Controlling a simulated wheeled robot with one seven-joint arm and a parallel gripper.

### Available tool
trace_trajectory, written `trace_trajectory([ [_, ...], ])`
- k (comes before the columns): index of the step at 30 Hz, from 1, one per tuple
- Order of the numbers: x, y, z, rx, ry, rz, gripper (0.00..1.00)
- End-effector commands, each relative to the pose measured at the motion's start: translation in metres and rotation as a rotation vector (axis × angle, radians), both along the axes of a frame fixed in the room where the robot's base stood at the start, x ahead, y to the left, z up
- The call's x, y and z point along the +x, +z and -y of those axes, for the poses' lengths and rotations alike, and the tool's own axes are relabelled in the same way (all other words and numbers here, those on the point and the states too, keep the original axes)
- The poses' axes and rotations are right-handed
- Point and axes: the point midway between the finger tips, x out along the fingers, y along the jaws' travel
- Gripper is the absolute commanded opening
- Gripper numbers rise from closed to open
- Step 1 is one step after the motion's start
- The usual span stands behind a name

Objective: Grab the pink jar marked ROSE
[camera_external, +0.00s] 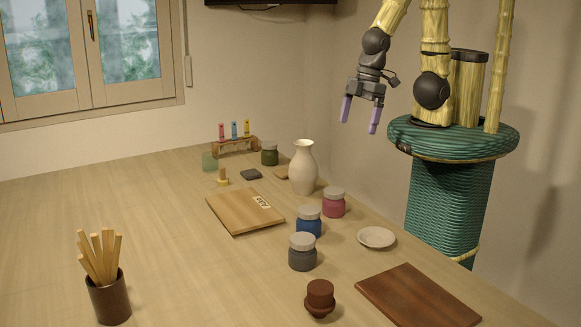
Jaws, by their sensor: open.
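Close to the pink jar are a white vase (304,168), a blue jar (308,221) and a white dish (376,237). A grey jar (302,253) stands nearer the front. A wooden board (228,213) lies left; the table's left part is largely clear.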

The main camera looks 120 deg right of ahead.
Motion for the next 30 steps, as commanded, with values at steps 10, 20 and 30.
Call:
trace_trajectory([
  [10,0.000,0.000,0.000,0.000,0.000,-0.001,0.77],
  [20,-0.002,-0.008,-0.006,-0.009,0.033,-0.031,0.77],
  [30,-0.033,-0.077,-0.045,-0.168,0.390,-0.332,0.77],
])
